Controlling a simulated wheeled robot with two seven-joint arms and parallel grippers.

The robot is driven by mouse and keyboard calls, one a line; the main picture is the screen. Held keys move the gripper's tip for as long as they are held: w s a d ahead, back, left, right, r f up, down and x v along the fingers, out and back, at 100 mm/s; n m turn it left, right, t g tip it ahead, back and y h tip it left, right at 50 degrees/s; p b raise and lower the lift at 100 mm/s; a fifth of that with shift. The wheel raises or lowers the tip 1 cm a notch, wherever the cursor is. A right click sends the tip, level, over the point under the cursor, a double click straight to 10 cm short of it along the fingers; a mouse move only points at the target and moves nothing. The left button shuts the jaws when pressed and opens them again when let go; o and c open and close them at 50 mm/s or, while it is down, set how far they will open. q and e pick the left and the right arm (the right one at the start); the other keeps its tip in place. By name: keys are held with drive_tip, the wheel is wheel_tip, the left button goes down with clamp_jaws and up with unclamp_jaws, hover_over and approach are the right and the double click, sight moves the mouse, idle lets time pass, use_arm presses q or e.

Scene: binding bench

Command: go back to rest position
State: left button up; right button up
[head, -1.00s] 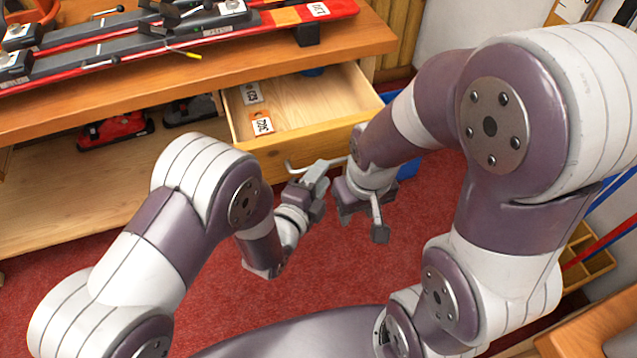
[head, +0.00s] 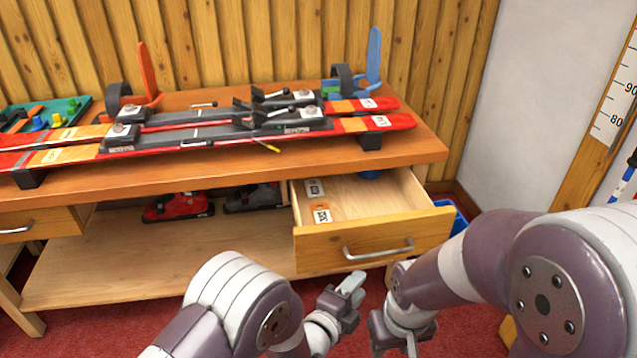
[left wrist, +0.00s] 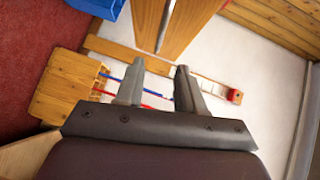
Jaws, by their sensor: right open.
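My left gripper (head: 350,286) is in front of the open drawer (head: 372,245), a little below its handle in the head view. In the left wrist view, my left gripper (left wrist: 158,78) has its two fingers apart with nothing between them. My right gripper (head: 394,338) is lower and to the right, near the bottom edge of the head view. It is open, and no object shows in it. Its lower parts are partly cut off by the picture edge.
Red skis (head: 225,132) lie clamped on the wooden bench (head: 425,148). Numbered tags (head: 321,214) lie in the drawer. A blue bin (head: 459,222) stands right of the drawer. Red floor is below.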

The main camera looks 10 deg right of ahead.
use_arm(q)
drive_tip(key=s+a+f+n+g+y, duration=0.65)
drive_tip(key=a+f+n, duration=0.25)
drive_tip(key=a+n, duration=0.2)
drive_tip(key=s+a+r+n+g+y, duration=0.2)
drive_tip(key=s+a+r+n, duration=0.15)
drive_tip(key=a, duration=0.35)
drive_tip(key=s+a+r+n+g+y, duration=0.1)
drive_tip(key=s+a+r+n, duration=0.3)
drive_tip(key=a, duration=0.3)
drive_tip(key=s+a+r+n+g+y, duration=0.2)
drive_tip(key=a+r+n, duration=0.25)
drive_tip(key=a, duration=0.25)
wheel_tip(320, 180, up, 35)
drive_tip(key=w+a+n+t+p, duration=0.1)
drive_tip(key=p, duration=3.3)
drive_tip(key=shift+w+a+f+n+p, duration=0.15)
drive_tip(key=shift+w+a+n+p, duration=0.15)
drive_tip(key=shift+a+n, duration=0.1)
